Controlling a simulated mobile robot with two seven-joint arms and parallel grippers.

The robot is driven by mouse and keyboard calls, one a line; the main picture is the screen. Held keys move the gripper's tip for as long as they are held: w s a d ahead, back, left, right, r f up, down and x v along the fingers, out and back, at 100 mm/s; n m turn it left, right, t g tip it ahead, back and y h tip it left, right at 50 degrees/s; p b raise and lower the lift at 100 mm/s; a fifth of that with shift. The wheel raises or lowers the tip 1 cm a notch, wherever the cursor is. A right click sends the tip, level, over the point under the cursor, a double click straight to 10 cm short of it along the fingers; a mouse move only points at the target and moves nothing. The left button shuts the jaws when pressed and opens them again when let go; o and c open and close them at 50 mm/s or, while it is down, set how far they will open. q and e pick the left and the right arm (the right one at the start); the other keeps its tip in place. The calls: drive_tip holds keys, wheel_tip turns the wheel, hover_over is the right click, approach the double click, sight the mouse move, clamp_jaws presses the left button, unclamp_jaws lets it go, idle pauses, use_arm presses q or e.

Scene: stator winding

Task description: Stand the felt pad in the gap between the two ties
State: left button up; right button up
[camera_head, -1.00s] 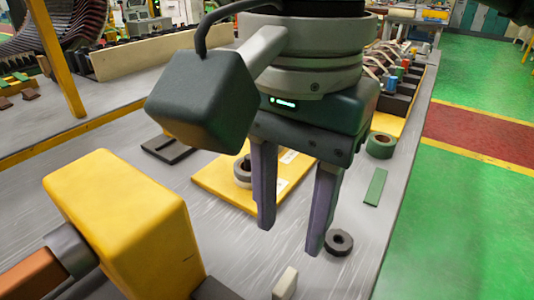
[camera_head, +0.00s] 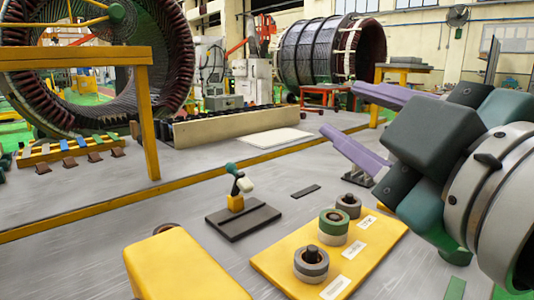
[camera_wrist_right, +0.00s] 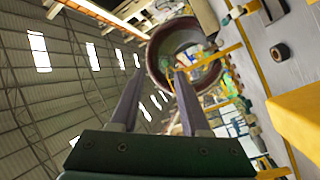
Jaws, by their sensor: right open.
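My right gripper (camera_head: 340,108) is raised at the right of the head view, above the bench. Its two purple fingers are apart and point left toward the far stators, with nothing between them. In the right wrist view its fingers (camera_wrist_right: 160,82) are spread, with a stator ring (camera_wrist_right: 162,58) beyond them. A large stator ring (camera_head: 180,65) with dark red coils stands at the left of the head view. I cannot make out the felt pad or the two ties with certainty. My left gripper is not in view.
A yellow board (camera_head: 275,268) holds several round rolls. A dark plate (camera_head: 262,218) carries a small yellow holder with a green-and-white tool. A yellow block (camera_head: 185,265) fills the lower left. A yellow post (camera_head: 150,125) stands at the left. The bench middle is mostly clear.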

drive_tip(key=s+d+f+m+g+h, duration=0.2)
drive_tip(key=s+d+f+m+g, duration=0.15)
drive_tip(key=f, duration=0.35)
drive_tip(key=s+d+f+m+g+h, duration=0.2)
drive_tip(key=s+d+f+m+g, duration=0.15)
drive_tip(key=f, duration=0.35)
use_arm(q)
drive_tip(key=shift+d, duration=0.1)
use_arm(e)
drive_tip(key=s+f+m+g, duration=0.1)
drive_tip(key=s+f+g, duration=0.3)
drive_tip(key=s, duration=0.3)
drive_tip(key=s+d+f+m+g+y, duration=0.1)
drive_tip(key=s+f+m+g, duration=0.1)
drive_tip(key=s+f+g, duration=0.2)
drive_tip(key=s+f, duration=0.1)
drive_tip(key=s, duration=0.2)
drive_tip(key=shift+s+f+m, duration=0.15)
drive_tip(key=shift+f+m, duration=0.15)
drive_tip(key=shift+f, duration=0.05)
